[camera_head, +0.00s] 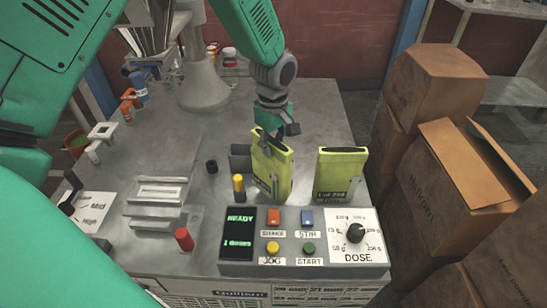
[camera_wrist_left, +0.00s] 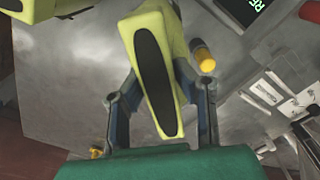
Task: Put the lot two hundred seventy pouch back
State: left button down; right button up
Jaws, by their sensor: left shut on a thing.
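My left gripper (camera_head: 274,128) comes down from above, behind the control panel. It is shut on a yellow-green pouch (camera_head: 272,170), which is slightly tilted; its label is not readable. In the left wrist view the same pouch (camera_wrist_left: 150,35), with a dark oval on its end, sits between the fingers (camera_wrist_left: 160,100). Whether its base touches the table is unclear. A second yellow-green pouch (camera_head: 342,168) stands upright to the right, with a lot label too small to read surely; a yellow-green corner (camera_wrist_left: 30,10) also shows in the left wrist view. My right gripper is not in view.
A control panel (camera_head: 290,263) with buttons and a dose dial stands in front of the pouches. A dark grey block (camera_head: 240,158) and a yellow-topped post (camera_head: 239,187) are left of the held pouch. Cardboard boxes (camera_head: 455,170) stand right of the table. The table between the pouches is clear.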

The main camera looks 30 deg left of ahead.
pick_arm(q)
notch_tip(320, 180, down, 3)
jog(key=shift+f, duration=0.2)
jog(key=c, duration=1.3)
grip_release()
jog(key=shift+r, duration=0.1)
jog(key=shift+r, duration=0.1)
notch_tip(320, 180, up, 12)
jog(key=shift+f+p, duration=0.1)
jog(key=shift+p, duration=0.7)
